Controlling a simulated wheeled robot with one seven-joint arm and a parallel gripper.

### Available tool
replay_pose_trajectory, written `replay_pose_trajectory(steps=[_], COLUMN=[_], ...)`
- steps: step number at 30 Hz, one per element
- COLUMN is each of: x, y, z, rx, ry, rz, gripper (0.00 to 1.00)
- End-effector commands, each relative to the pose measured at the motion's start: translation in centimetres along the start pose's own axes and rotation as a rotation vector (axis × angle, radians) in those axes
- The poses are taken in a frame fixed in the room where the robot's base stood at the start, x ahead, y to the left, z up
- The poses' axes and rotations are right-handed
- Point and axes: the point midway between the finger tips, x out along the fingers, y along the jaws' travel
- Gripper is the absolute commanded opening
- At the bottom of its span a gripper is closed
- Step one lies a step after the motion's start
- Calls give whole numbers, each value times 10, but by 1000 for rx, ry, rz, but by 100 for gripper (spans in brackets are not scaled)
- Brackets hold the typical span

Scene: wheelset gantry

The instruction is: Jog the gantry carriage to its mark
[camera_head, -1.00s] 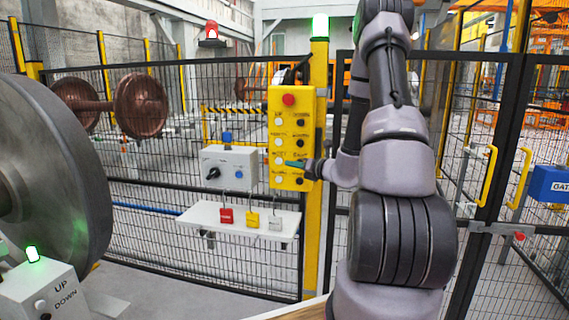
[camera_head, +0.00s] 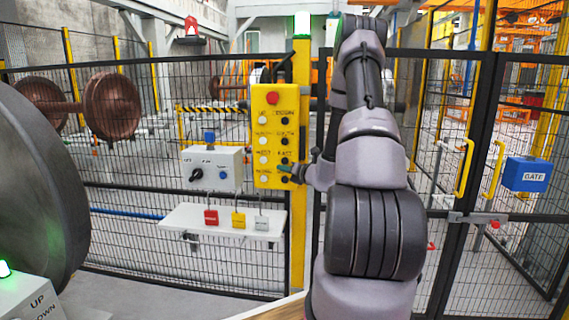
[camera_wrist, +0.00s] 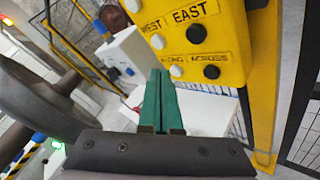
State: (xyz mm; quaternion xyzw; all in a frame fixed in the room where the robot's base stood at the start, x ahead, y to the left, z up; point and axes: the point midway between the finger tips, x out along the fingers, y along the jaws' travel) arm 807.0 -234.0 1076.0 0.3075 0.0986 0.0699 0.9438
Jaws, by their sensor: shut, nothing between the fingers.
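The yellow control box (camera_head: 273,137) hangs on the yellow post, with a red button (camera_head: 272,98) on top and rows of white and black buttons below. My gripper (camera_head: 287,167) is at the box's lower right in the head view. In the wrist view its green fingers (camera_wrist: 160,95) are shut and empty. Their tips show just below and left of the white ALONG button (camera_wrist: 176,71). The black EAST button (camera_wrist: 196,33), white WEST button (camera_wrist: 158,41) and black ACROSS button (camera_wrist: 211,71) are clear of the fingers. I cannot tell whether the tips touch the box. I cannot clearly make out the gantry carriage or its mark.
A grey switch box (camera_head: 212,168) and a white shelf (camera_head: 185,221) with red, yellow and white tags are left of the post. Mesh fence stands behind. A blue GATE box (camera_head: 526,174) is at right. A large grey wheel (camera_head: 40,190) and an UP/DOWN box (camera_head: 30,300) fill the left.

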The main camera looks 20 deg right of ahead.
Motion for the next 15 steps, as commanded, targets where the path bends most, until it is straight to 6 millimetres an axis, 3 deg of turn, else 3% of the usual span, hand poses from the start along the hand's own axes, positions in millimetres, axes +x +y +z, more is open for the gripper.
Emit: replay_pose_trajectory(steps=[9,15], x=[30,39], y=[-22,-29], z=[22,28], rx=[-1,0], ry=[-1,1], rz=[0,-1], gripper=[0,0])
